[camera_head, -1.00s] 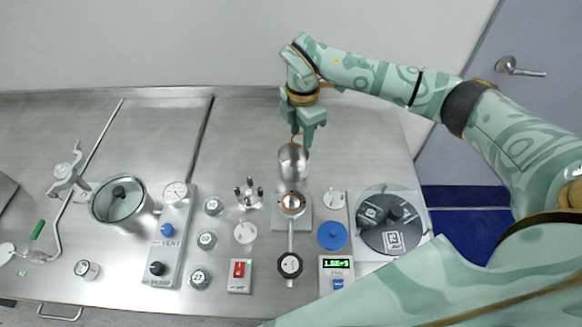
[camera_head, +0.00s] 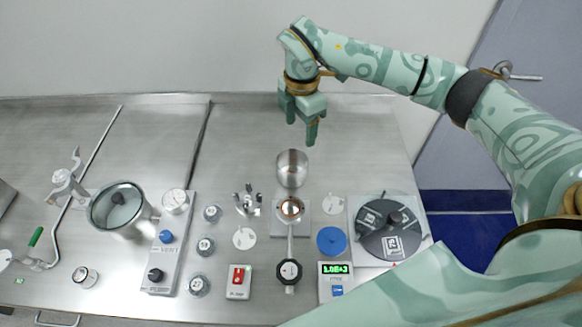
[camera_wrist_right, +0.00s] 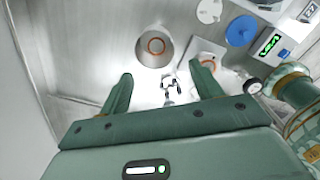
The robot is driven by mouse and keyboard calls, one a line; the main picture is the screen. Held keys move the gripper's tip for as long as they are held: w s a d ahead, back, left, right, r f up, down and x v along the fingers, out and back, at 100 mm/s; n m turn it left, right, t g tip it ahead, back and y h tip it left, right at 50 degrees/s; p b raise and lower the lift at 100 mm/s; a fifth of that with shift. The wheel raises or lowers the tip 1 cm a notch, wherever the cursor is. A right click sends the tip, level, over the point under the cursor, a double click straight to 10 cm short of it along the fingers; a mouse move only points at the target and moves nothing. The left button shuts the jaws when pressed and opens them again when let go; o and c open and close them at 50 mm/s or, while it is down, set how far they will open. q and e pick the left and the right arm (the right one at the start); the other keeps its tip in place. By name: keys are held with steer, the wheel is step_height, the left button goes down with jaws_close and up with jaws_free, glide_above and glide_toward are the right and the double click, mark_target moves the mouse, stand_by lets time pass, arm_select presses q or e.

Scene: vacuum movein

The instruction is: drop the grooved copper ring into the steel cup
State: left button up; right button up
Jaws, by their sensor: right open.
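The steel cup (camera_head: 292,170) stands upright on the bench in the head view, just nearer than my right gripper (camera_head: 302,128). In the right wrist view the cup (camera_wrist_right: 143,55) shows from above, with a copper ring (camera_wrist_right: 156,46) lying inside it. Grooves on the ring are too small to make out. My right gripper (camera_wrist_right: 161,76) is open, with nothing between its fingers, above and behind the cup. In the head view the cup's wall hides the ring. My left gripper is out of view.
A small valve fitting with a copper-coloured ring (camera_head: 291,208) stands just in front of the cup. A glass-lidded pot (camera_head: 101,212) stands left. The bench behind the cup is clear.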

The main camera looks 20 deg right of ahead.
step_height(320, 180, up, 12)
steer(key=shift+f+p, duration=0.15)
steer(key=shift+p, duration=0.3)
